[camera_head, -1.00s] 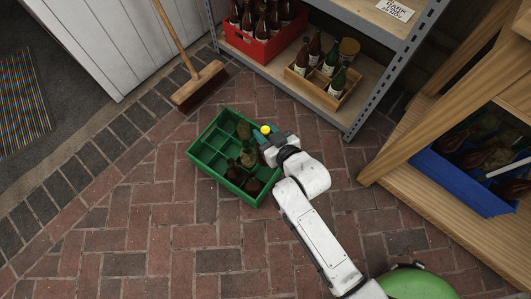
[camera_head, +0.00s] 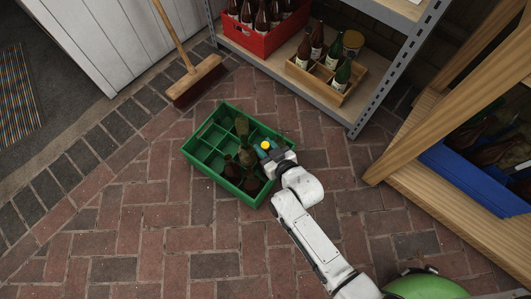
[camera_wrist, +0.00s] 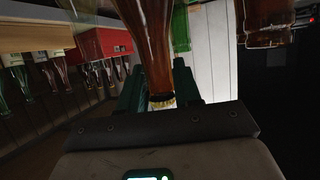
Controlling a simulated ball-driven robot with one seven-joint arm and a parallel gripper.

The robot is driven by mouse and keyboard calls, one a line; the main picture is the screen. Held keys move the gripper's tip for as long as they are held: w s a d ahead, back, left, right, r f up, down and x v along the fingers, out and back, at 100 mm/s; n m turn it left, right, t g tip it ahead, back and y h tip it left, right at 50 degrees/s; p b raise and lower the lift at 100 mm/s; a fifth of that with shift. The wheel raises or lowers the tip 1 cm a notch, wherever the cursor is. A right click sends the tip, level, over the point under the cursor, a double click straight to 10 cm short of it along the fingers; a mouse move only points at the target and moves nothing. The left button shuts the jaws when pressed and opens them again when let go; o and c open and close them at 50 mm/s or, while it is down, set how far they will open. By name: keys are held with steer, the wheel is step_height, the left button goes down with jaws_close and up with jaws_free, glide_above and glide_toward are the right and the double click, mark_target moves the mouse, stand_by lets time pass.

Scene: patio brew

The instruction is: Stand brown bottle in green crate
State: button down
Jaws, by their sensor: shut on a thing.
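The green crate (camera_head: 203,170) stands on the brick floor, divided into compartments. Several brown and olive bottles (camera_head: 231,170) stand in its middle and lower right compartments; the upper left compartments look empty. My gripper (camera_head: 266,147) is over the crate's right side. It is shut on the neck of a brown bottle (camera_wrist: 156,45), just below its gold cap (camera_wrist: 162,101); the cap also shows yellow in the head view. The wrist view is upside down, and the bottle looks about upright. Its base is hidden, so I cannot tell whether it touches the crate's bottom.
A metal shelf (camera_head: 393,70) stands behind, with a red crate (camera_head: 262,40) and a wooden bottle box (camera_head: 326,82). A broom (camera_head: 196,80) rests at the upper left. A wooden bench with a blue crate (camera_head: 470,180) is at right. Floor left of the crate is clear.

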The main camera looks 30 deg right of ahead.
steer(key=shift+f+b, duration=0.9)
steer(key=shift+f, duration=0.95)
steer(key=shift+f, duration=0.2)
steer(key=c, duration=0.8)
jaws_free()
steer(key=p+v, duration=0.5)
steer(key=v, duration=0.7)
steer(key=shift+r, duration=0.15)
